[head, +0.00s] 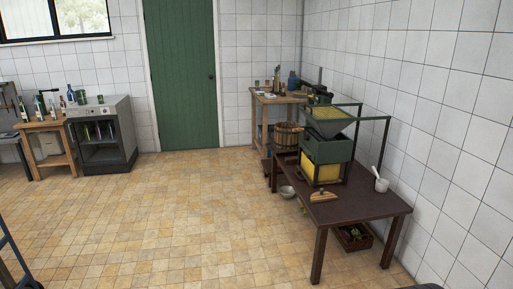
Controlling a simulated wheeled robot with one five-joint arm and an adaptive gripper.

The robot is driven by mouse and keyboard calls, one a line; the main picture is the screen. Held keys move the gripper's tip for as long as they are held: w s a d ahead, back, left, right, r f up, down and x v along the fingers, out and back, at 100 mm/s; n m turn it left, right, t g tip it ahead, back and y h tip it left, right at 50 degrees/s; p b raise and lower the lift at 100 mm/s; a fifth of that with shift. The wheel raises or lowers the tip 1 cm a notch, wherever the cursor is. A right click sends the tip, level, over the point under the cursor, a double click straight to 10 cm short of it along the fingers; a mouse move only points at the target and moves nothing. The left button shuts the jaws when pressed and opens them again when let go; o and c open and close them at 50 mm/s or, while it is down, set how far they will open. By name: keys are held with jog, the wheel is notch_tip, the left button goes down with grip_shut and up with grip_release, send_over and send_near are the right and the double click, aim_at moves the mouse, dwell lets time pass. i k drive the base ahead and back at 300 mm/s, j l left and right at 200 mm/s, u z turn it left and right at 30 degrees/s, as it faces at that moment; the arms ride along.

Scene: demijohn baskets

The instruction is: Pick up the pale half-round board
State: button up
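A small pale tan board (323,196), which looks half-round, lies on the near part of the dark brown table (362,205) at the right. A small dark piece shows at its upper edge; I cannot tell if it is a handle. The board lies in front of the stand with the hopper and crates. My gripper is not in view.
A dark metal stand holds a hopper (328,122), a green crate (326,149) and a yellow crate (321,168). A white mortar (382,185) stands at the table's right edge. A bowl (287,192) is by the left edge. The tiled floor (180,215) is clear.

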aim_at(322, 196)
jog(key=i, duration=3.5)
jog(key=i+j+z, duration=0.15)
jog(key=i+z, duration=0.25)
jog(key=i, duration=0.25)
